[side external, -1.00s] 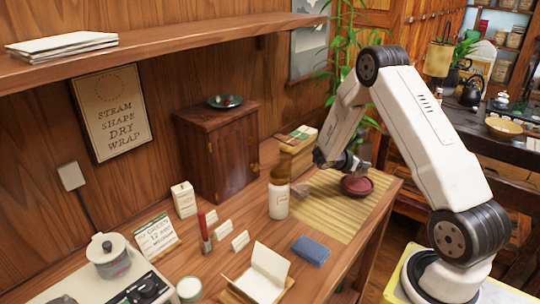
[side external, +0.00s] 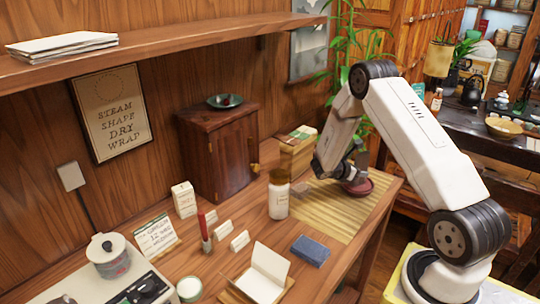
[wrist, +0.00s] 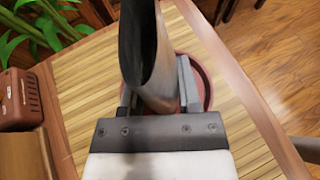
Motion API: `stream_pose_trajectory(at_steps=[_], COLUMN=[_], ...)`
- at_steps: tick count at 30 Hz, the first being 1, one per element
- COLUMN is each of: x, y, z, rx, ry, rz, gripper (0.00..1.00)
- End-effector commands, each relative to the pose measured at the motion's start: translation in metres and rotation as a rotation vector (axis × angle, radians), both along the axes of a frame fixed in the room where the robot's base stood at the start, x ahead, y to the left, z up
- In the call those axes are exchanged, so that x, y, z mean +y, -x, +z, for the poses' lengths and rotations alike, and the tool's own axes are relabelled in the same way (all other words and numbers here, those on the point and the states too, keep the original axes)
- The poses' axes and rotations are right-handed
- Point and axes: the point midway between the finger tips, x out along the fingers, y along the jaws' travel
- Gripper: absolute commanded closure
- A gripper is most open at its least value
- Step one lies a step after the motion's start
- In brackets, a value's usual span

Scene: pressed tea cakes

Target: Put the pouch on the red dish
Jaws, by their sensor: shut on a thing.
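The red dish (side external: 366,187) lies on the straw mat at the right of the desk; its rim also shows in the wrist view (wrist: 207,80), behind my fingers. My gripper (wrist: 157,92) is pointed down over the dish, shut on a dark, tall thing that I take to be the pouch (wrist: 142,45). It stands between the two grey fingers and hides much of the dish. In the side view my gripper (side external: 352,178) is low at the dish. Whether the pouch touches the dish is hidden.
The straw mat (side external: 325,218) is bare left of and in front of the dish. A jar with a brown lid (side external: 279,200) stands at its left edge. A blue block (side external: 310,250) lies nearer. A wooden cabinet (side external: 218,150) stands behind.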

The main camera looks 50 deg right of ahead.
Motion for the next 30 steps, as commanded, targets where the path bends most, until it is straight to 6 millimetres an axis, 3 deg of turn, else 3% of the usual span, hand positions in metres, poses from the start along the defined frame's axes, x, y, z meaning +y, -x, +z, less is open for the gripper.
stream_pose_trajectory(at_steps=[1, 4, 19, 30], x=[0.000, 0.000, 0.001, 0.040], y=[0.000, 0.000, -0.001, -0.018], z=[-0.001, -0.001, 0.004, 0.020], rx=[0.000, 0.000, -0.001, -0.001], ry=[0.000, 0.000, 0.001, 0.001], rz=[0.000, 0.000, 0.001, 0.004], gripper=[0.54, 0.23, 0.22, 0.22])
